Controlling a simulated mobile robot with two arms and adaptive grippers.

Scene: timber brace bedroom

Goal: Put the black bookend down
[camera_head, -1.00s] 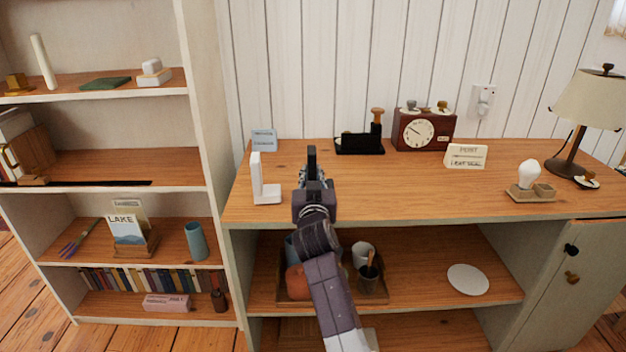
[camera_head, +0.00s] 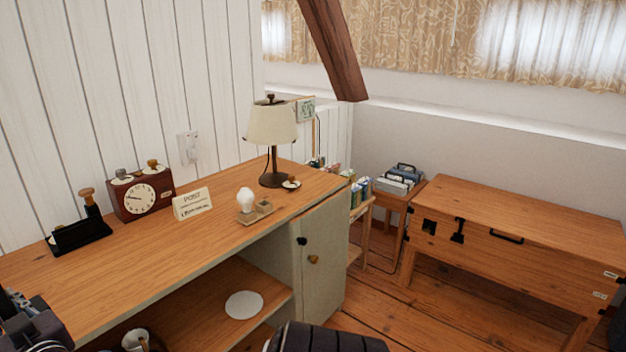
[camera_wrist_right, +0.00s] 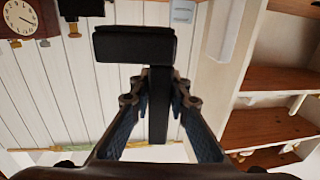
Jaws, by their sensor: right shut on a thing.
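The black bookend (camera_wrist_right: 135,47) fills the middle of the right wrist view, with a broad flat plate and a narrower part running down between the fingers. My right gripper (camera_wrist_right: 156,95) is shut on that narrower part. In the head view, part of my right gripper (camera_head: 30,328) shows at the lower left corner, over the front of the desk (camera_head: 130,265). The bookend is mostly cut off there, so its height above the desk cannot be told. My left gripper is not in view.
On the desk stand a black stamp holder (camera_head: 80,236), a clock (camera_head: 140,196), a post sign (camera_head: 192,204), a bulb on a tray (camera_head: 247,206) and a lamp (camera_head: 272,130). Bare wood lies along the desk's front. A wooden chest (camera_head: 520,230) stands at right.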

